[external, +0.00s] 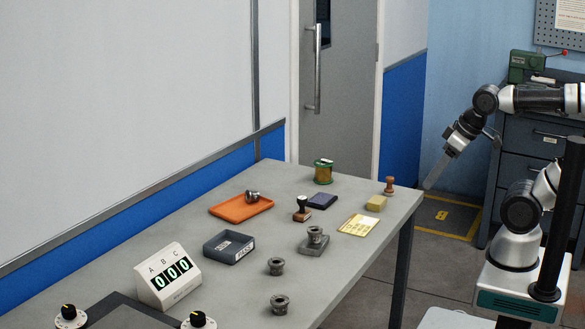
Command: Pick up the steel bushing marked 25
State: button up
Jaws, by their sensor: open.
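Several grey steel pieces look like bushings, and no number on them is legible, so I cannot tell which is marked 25. One bushing (276,266) stands on the table right of the dark tray. Another bushing (280,304) stands nearer the front edge. A third bushing (315,235) sits on a grey block (313,248). A small metal piece (252,197) lies in the orange tray (228,208). My gripper (432,180) is open and empty, beyond the table's right end, well apart from all of them.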

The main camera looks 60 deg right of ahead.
jog(key=w+a+r+n+p, duration=1)
jog(key=w+a+r+n, duration=0.15)
jog(key=n, duration=0.45)
jog(key=n+g+p, duration=0.1)
jog(key=n+p, duration=0.8)
jog(key=n, duration=1.3)
send_over(280, 273)
jog(key=s+d, duration=0.1)
jog(key=d, duration=0.1)
jog(key=shift+y, duration=0.4)
notch_tip(280, 273, down, 13)
jog(key=shift+a+r, duration=0.1)
jog(key=shift+r, duration=0.1)
jog(key=shift+s+a+b+x, duration=0.1)
jog(key=shift+b+x, duration=0.05)
jog(key=shift+x, duration=0.85)
jog(key=shift+s+a+b+x, duration=0.1)
jog(key=shift+s+b+x, duration=0.1)
jog(key=shift+x, duration=0.8)
jog(key=shift+s+a+b+x, duration=0.1)
jog(key=shift+b+x, duration=0.05)
jog(key=shift+x, duration=0.8)
jog(key=shift+f, duration=0.1)
